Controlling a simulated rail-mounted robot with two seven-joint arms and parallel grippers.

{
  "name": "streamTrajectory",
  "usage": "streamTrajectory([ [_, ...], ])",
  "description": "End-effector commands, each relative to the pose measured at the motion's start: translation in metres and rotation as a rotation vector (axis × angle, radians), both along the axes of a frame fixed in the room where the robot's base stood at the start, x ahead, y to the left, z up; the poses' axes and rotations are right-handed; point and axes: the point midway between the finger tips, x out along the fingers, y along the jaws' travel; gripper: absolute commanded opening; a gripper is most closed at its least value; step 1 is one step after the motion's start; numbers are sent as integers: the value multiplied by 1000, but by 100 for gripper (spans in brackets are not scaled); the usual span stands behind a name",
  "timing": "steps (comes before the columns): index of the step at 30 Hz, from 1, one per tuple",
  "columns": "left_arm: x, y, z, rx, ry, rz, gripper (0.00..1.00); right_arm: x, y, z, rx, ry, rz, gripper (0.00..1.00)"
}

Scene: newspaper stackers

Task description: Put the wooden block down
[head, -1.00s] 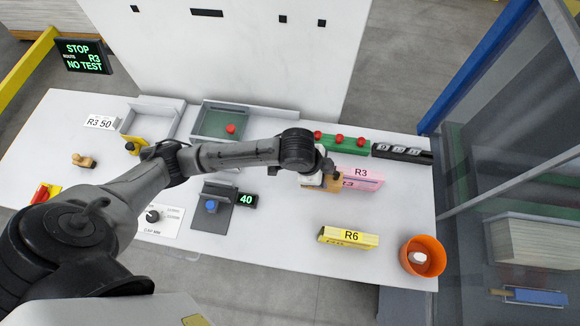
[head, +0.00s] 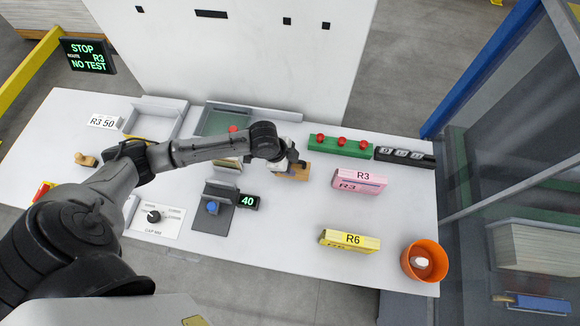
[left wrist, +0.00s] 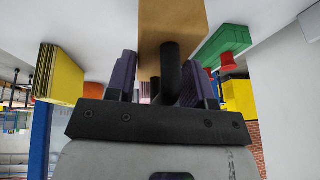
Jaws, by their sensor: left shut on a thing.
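The wooden block (head: 296,174) is tan and sits under my left gripper (head: 287,166), left of the pink R3 bundle. In the left wrist view the block (left wrist: 172,20) lies beyond the fingertips, with a dark round post between the purple fingers (left wrist: 160,82). My left gripper is shut on the block, apparently by this post. The arm hides part of the block in the head view. I cannot tell whether its underside touches the white table (head: 285,225). My right gripper is not in view.
A green block with red knobs (head: 340,145) stands behind and to the right. The pink R3 bundle (head: 358,181), yellow R6 bundle (head: 349,241) and orange bowl (head: 425,280) are to the right. A grey pad with a blue knob (head: 212,208) is to the left. The table between is clear.

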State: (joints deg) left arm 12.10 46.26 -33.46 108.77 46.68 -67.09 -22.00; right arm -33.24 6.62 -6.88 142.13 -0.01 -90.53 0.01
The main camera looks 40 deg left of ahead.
Motion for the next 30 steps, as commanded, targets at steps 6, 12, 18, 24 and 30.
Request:
streamTrajectory([
  [6, 0, 0, -28, 0, 2, 2, 12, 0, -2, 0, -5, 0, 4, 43],
  [12, 0, 0, -33, 0, -1, 0, 12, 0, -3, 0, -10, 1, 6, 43],
  [18, 0, 0, -34, 0, -1, 0, 12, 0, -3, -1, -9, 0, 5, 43],
  [24, -1, 0, -36, 1, 1, 0, 62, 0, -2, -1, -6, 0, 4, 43],
  [30, -1, 0, -36, 1, 1, 0, 74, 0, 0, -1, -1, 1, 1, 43],
])
